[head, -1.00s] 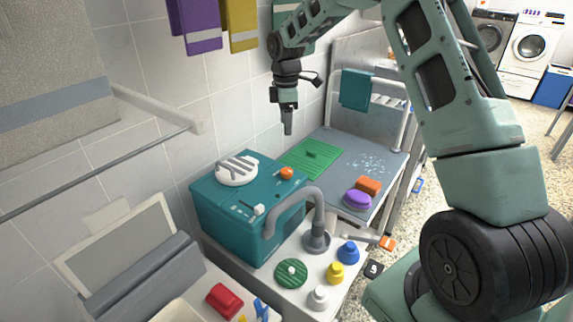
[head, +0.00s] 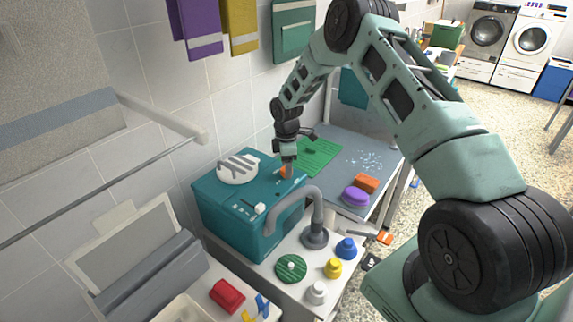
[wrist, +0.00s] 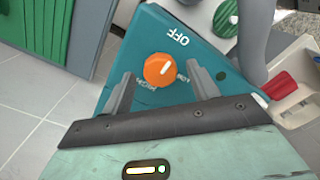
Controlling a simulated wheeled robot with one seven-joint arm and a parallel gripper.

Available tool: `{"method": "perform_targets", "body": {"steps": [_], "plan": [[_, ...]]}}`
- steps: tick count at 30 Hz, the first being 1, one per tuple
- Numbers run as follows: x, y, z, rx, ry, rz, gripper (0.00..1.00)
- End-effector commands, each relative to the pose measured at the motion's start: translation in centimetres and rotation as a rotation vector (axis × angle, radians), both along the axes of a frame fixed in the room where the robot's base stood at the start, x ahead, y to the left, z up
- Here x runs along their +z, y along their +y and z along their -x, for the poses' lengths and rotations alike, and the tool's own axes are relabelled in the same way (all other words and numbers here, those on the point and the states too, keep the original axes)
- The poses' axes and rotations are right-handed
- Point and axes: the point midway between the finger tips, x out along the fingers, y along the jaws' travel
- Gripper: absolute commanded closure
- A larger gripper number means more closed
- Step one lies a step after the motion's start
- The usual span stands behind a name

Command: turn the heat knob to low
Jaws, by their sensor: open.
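The orange heat knob (wrist: 159,70) sits on top of the teal box (wrist: 205,35), with a white pointer line on it. The word OFF is printed beyond the knob; smaller lettering near my fingers is partly hidden. In the wrist view my gripper (wrist: 157,92) is open, with one finger on each side of the knob; I cannot tell whether either finger touches it. In the head view my gripper (head: 288,170) points down over the right rear part of the teal box (head: 232,222) and mostly hides the knob.
A grey curved tap (head: 318,215) stands close by. A green mat (head: 318,155), an orange block (head: 366,182) and a purple block (head: 355,196) lie on the grey table behind.

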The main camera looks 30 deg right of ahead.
Motion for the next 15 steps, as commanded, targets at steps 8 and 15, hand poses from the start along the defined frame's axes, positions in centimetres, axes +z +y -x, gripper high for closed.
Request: {"method": "perform_targets", "body": {"steps": [8,15], "plan": [[-0.90,0.00,-0.02,0.000,-0.001,0.000,0.40],[-0.88,0.00,-0.01,0.000,-0.001,0.000,0.65]]}}
